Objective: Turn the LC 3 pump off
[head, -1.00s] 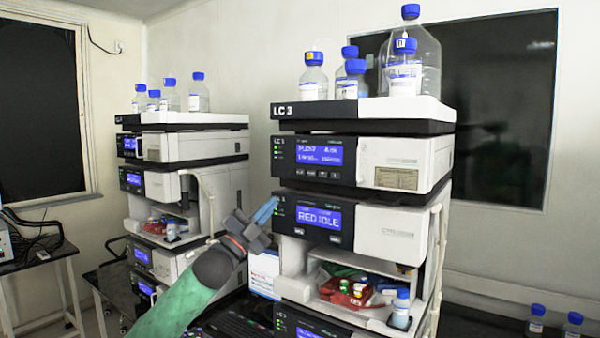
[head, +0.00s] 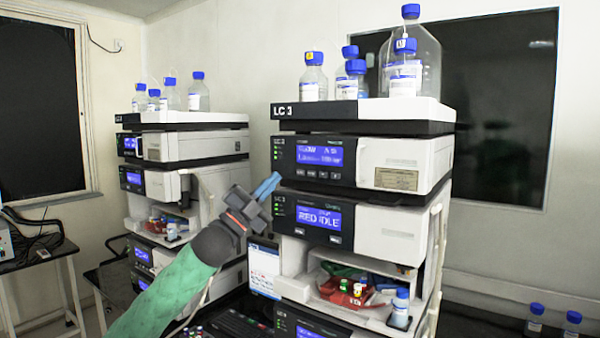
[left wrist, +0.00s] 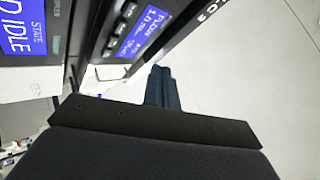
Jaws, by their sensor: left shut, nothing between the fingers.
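The LC 3 stack (head: 363,112) stands right of centre in the head view, with its label on the black top tray edge. Below the tray is the pump module (head: 405,165), whose blue screen (head: 320,155) shows FLOW text above a row of small buttons (head: 316,174). Green lights show at its left edge. My left gripper (head: 268,186) is shut and empty, its blue fingertips just left of the pump's front panel at its lower left edge. In the left wrist view the closed fingers (left wrist: 162,88) point past the panel, and the pump screen (left wrist: 143,32) shows at an angle. My right gripper is not seen.
Bottles (head: 313,78) stand on top. A second stack (head: 180,150) stands at left. A keyboard (head: 235,325) lies below.

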